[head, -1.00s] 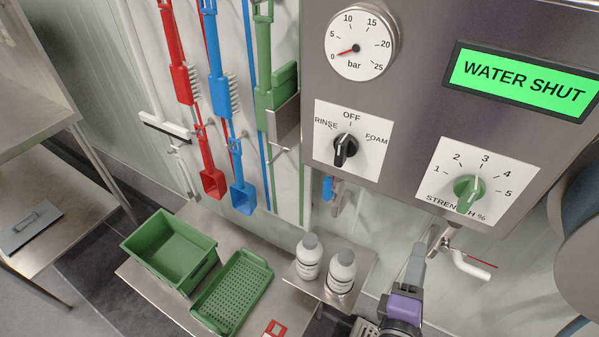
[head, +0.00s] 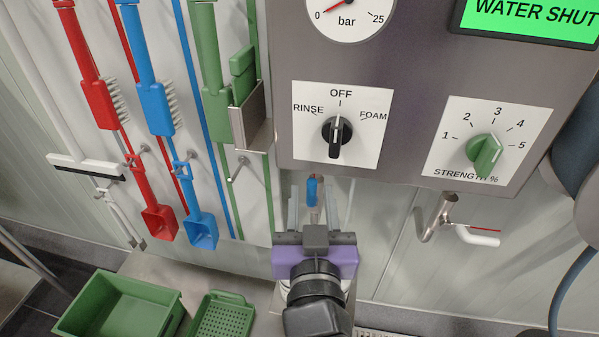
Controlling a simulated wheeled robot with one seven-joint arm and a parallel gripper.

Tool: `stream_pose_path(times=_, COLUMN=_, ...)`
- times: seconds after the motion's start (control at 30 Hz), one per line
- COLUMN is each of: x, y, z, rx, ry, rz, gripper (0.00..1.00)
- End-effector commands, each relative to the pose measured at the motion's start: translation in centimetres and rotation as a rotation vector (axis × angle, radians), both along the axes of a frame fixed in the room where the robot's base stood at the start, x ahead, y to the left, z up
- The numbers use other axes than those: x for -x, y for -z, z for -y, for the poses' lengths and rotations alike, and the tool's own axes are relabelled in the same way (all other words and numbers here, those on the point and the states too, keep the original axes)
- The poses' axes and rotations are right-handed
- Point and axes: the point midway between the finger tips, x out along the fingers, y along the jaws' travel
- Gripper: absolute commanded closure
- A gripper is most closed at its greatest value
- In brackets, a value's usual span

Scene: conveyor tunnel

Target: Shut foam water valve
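A small valve lever with a blue grip (head: 312,191) hangs below the grey control panel (head: 400,70), roughly upright; its metal body is partly hidden. My gripper (head: 312,208) is just in front of it, with its two fingers apart, one on each side of the blue grip in the picture. I cannot tell whether they touch it or how deep they reach. The green display (head: 530,14) reads WATER SHUT. The gauge (head: 345,15) needle is near 0. A second pipe fitting with a thin red lever (head: 486,230) is at right.
A black OFF/RINSE/FOAM knob (head: 337,132) and a green strength knob (head: 485,153) are on the panel above. Red (head: 100,103) and blue brushes (head: 156,108) hang left. A green bin (head: 118,305) and green basket (head: 222,315) stand lower left.

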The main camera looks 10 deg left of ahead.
Motion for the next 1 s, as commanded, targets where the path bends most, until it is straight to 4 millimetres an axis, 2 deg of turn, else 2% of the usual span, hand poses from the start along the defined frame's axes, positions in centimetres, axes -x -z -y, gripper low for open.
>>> stream_pose_path(times=0.4, x=-5.9, y=-0.1, z=-0.9, rx=0.005, ry=0.002, rz=0.001, gripper=0.61)
stream_pose_path(times=0.6, x=-7.0, y=0.0, z=-1.1, rx=0.004, ry=0.001, rz=0.001, gripper=0.61)
stream_pose_path(times=0.83, x=-7.1, y=0.0, z=-1.1, rx=0.004, ry=0.001, rz=0.001, gripper=0.61)
stream_pose_path(times=0.87, x=-7.1, y=0.0, z=-1.1, rx=0.005, ry=0.001, rz=0.001, gripper=0.63)
stream_pose_path(times=1.0, x=-7.1, y=0.0, z=-1.1, rx=0.005, ry=0.001, rz=0.001, gripper=0.91)
